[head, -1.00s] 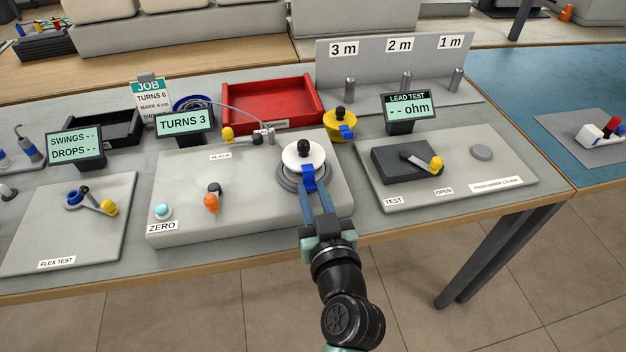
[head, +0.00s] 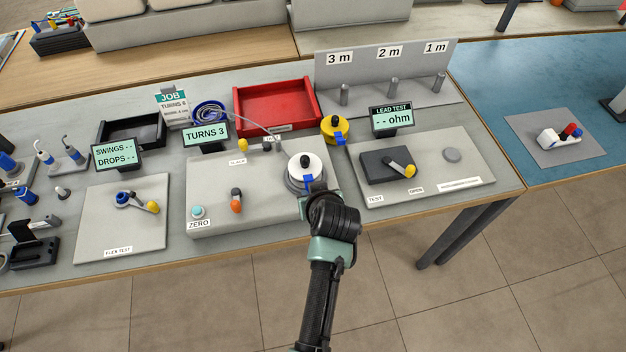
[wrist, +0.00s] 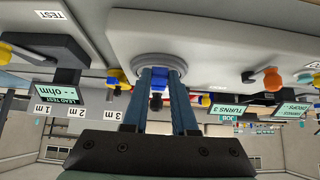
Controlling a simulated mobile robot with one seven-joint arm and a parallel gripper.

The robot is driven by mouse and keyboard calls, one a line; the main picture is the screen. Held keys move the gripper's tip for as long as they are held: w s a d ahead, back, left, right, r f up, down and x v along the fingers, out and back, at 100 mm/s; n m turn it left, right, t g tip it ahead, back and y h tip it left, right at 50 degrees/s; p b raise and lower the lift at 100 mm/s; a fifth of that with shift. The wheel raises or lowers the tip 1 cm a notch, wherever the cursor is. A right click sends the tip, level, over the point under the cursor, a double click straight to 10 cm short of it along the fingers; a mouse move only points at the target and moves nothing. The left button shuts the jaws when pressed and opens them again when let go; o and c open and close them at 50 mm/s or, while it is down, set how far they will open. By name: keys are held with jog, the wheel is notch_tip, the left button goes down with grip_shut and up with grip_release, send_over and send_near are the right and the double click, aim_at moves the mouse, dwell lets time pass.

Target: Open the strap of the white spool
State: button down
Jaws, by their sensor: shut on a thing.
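The white spool (head: 299,173) with a black knob sits on a grey round base near the right end of the grey winding block. Its blue strap (head: 314,185) is at the spool's front side. It also shows in the wrist view (wrist: 160,73), between my fingers. My gripper (wrist: 161,84) is shut on the blue strap. In the head view my black wrist hides most of the fingers. I cannot tell whether the strap has come loose from the spool.
A yellow spool (head: 331,128) with a blue strap stands behind the white spool. The lead test block (head: 430,179) is to the right, and an orange-tipped lever (head: 236,206) is to the left. A red tray (head: 277,121) lies behind. The "TURNS 3" display (head: 206,135) stands behind the winding block.

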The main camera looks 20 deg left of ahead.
jog(key=g+p, duration=0.1)
jog(key=r+g+h+p, duration=0.1)
jog(key=shift+w+a+r+p, duration=0.1)
jog(key=shift+w+r+p, duration=0.15)
jog(key=shift+r+p, duration=0.05)
jog(key=shift+w+a+r+g+h+p, duration=0.1)
jog(key=shift+g+h+p, duration=0.25)
jog(key=shift+g, duration=0.2)
jog(key=shift+w+a+g+h+p, duration=0.1)
jog(key=shift+g+h+p, duration=0.15)
jog(key=shift+g+h, duration=0.25)
jog(key=shift+g, duration=0.25)
jog(key=c, duration=0.7)
grip_release()
jog(key=v, duration=1.3)
jog(key=shift+s, duration=0.15)
